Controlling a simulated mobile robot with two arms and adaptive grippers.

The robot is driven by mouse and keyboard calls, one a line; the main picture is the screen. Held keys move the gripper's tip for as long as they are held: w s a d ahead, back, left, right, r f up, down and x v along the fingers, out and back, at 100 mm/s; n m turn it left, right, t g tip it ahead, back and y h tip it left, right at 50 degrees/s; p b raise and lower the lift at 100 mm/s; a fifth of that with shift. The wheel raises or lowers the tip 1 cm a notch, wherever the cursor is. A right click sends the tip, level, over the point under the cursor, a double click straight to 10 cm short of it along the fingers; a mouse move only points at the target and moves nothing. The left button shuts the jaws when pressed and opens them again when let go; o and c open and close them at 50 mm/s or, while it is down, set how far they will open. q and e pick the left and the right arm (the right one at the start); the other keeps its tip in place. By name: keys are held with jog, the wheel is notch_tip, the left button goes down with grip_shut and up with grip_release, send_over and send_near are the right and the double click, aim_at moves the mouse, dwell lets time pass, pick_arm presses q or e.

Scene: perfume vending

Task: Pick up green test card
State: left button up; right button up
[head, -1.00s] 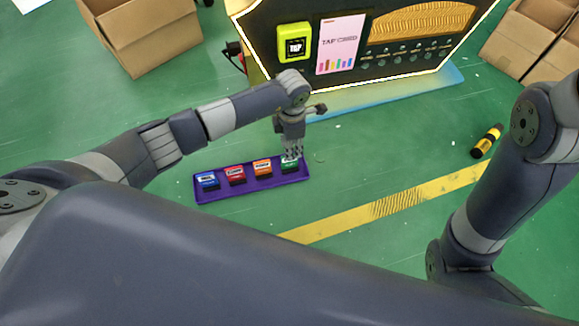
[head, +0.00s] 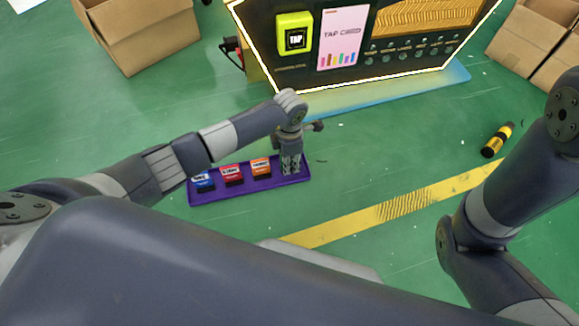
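A purple tray (head: 250,190) lies on the green floor. A blue card (head: 202,181), a red card (head: 231,174) and an orange card (head: 261,167) stand in it in a row. My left gripper (head: 290,168) points down over the right end of the tray, to the right of the orange card. The green test card does not show now; the gripper covers its spot. I cannot tell whether the fingers are closed or touching it. My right arm is at the right, and its gripper is out of view.
A dark vending machine (head: 400,68) with a yellow-green TAP reader (head: 295,35) and a pink sign (head: 342,38) stands behind the tray. Cardboard boxes (head: 150,35) stand at the back left and back right. A black-and-yellow cylinder (head: 497,140) lies at the right. Floor around the yellow stripe (head: 390,208) is clear.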

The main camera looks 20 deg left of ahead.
pick_arm(q)
jog(key=shift+f, duration=0.4)
jog(key=shift+r, duration=0.1)
grip_shut()
jog(key=shift+r, duration=0.1)
